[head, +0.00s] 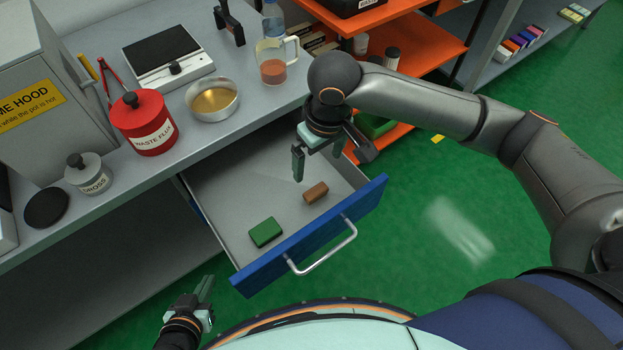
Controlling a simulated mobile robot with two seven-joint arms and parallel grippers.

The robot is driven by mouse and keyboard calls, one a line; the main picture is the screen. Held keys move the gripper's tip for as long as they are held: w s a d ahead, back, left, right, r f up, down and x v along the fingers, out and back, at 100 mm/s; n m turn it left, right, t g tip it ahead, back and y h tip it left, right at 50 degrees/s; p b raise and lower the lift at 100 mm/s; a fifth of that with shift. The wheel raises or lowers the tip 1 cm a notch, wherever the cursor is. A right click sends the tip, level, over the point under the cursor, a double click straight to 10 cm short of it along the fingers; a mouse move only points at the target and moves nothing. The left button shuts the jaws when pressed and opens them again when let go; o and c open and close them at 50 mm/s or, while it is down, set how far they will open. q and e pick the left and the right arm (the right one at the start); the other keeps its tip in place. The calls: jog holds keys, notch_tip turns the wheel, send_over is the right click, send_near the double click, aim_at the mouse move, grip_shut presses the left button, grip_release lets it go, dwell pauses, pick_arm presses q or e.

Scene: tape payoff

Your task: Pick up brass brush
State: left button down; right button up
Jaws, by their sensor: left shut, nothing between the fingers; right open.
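A small brown block (316,193) lies in the open drawer (240,192), near its front right part. It looks like the brass brush, but I cannot make out bristles. A green block (266,232) lies in the same drawer, to the left and nearer the front. My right gripper (323,163) is open and empty, pointing down over the back right part of the drawer, above and behind the brown block and apart from it. My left gripper (206,288) is shut and empty, low at the bottom left, outside the drawer.
The drawer's blue front (312,240) has a metal handle (325,252). On the counter above stand a red waste flux can (142,124), a brass-coloured pan (213,100), a grey dross pot (88,174) and a scale (166,58). Orange shelves (430,50) stand behind my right arm.

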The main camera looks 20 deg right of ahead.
jog(key=b, duration=0.1)
send_over(316, 191)
jog(key=f, duration=0.6)
jog(key=shift+s, duration=0.35)
jog(key=shift+f, duration=0.5)
notch_tip(316, 191, down, 4)
jog(key=shift+w+d+r+b, duration=0.1)
jog(key=shift+w+r+b, duration=0.05)
jog(key=shift+b, duration=0.5)
jog(key=shift+w+f, duration=0.1)
jog(key=shift+f, duration=0.4)
pick_arm(q)
jog(key=shift+s+d+f, duration=0.2)
jog(key=shift+d+f, duration=0.6)
jog(key=shift+f, duration=0.05)
pick_arm(e)
jog(key=shift+c, duration=0.4)
pick_arm(q)
jog(key=shift+w+a, duration=0.1)
pick_arm(e)
jog(key=c, duration=1.2)
pick_arm(q)
jog(key=shift+r, duration=0.1)
pick_arm(e)
jog(key=shift+r, duration=0.1)
jog(key=shift+c, duration=0.2)
